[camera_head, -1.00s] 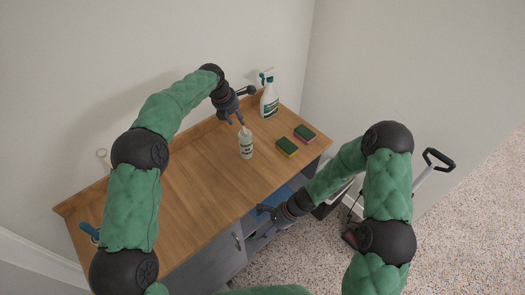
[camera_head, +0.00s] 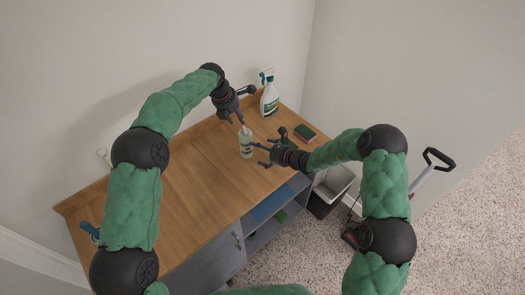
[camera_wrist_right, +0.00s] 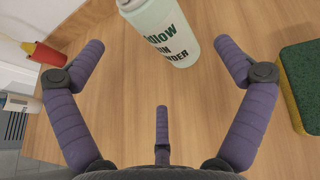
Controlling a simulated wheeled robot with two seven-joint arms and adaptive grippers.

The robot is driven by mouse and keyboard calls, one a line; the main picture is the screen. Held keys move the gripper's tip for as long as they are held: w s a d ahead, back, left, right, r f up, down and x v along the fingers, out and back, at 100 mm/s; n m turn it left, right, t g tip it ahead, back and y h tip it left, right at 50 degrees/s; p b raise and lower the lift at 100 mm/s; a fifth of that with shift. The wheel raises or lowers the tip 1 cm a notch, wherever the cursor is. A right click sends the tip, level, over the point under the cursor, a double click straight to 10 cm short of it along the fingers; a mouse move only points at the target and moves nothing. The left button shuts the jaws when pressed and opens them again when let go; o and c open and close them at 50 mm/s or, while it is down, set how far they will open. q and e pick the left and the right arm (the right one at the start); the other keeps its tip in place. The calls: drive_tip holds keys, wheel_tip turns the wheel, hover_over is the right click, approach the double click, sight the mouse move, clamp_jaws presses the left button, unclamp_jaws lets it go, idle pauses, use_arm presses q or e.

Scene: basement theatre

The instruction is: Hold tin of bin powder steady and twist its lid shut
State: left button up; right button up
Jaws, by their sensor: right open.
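The tin of bin powder (camera_head: 246,149) stands upright on the wooden worktop, pale with dark lettering. My left gripper (camera_head: 236,121) is just above the tin's top. Its fingers are too small to tell whether they hold the lid. My right gripper (camera_head: 260,155) is low beside the tin, pointing at it. In the right wrist view its fingers (camera_wrist_right: 160,75) are spread and empty, with the tin beyond them.
A spray bottle (camera_head: 270,99) stands behind. A red and yellow object (camera_wrist_right: 45,53) is at left. The worktop (camera_head: 190,190) left of the tin is clear.

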sight(249, 146)
drive_tip(key=x, duration=1)
drive_tip(key=shift+s, duration=0.1)
drive_tip(key=c, duration=1.3)
